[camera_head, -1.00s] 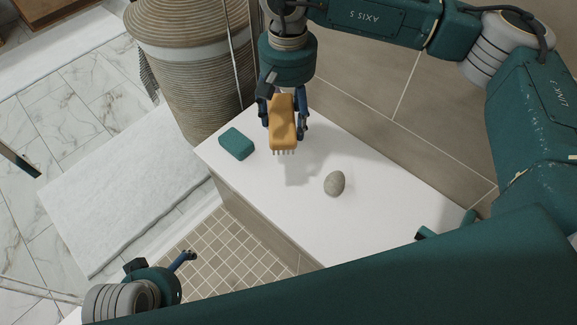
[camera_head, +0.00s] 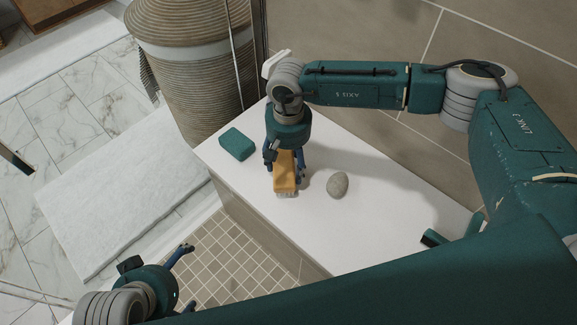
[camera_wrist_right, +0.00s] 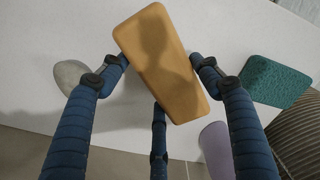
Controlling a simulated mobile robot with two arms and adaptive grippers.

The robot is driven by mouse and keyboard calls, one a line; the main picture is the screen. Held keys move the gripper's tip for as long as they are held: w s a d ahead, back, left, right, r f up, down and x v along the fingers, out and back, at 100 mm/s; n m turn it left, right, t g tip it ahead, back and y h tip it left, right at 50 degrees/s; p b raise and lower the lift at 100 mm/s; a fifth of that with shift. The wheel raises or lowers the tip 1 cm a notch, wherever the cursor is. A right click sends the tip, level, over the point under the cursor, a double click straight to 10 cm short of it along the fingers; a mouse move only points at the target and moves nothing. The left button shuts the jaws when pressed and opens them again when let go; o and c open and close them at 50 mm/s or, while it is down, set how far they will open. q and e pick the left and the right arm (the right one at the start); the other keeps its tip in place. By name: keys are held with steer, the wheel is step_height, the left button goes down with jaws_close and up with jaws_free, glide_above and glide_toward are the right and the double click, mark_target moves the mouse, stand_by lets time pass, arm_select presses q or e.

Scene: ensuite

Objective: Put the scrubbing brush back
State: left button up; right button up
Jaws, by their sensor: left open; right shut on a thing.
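The scrubbing brush (camera_head: 285,170) has an orange-tan block back and pale bristles. It is in my right gripper (camera_head: 285,160), which is shut on it, low over the white bench top (camera_head: 385,215). The bristles face the bench; I cannot tell if they touch it. In the right wrist view the brush's smooth back (camera_wrist_right: 155,60) shows between my right gripper's blue fingers (camera_wrist_right: 160,68). My left gripper (camera_head: 188,278) is open and empty at the lower left, over the tiled shower floor.
A teal block (camera_head: 237,144) lies left of the brush and a grey stone (camera_head: 337,185) lies right of it. A ribbed basket (camera_head: 190,75) stands behind. The right wrist view also shows a lavender object (camera_wrist_right: 216,150). Bench space right of the stone is clear.

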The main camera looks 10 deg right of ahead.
steer(key=shift+f, duration=0.6)
arm_select(q)
steer(key=shift+w+d+r+t, duration=0.1)
steer(key=shift+w+r+t, duration=0.05)
steer(key=shift+w, duration=0.2)
steer(key=shift+w+d+r+t, duration=0.1)
steer(key=shift+w+t, duration=0.05)
steer(key=shift+w, duration=0.2)
steer(key=shift+w, duration=0.25)
arm_select(e)
steer(key=shift+f, duration=0.1)
steer(key=o, duration=1)
arm_select(q)
steer(key=shift+w+d+r+t, duration=0.25)
steer(key=shift+w+r+t, duration=0.15)
steer(key=shift+w, duration=0.15)
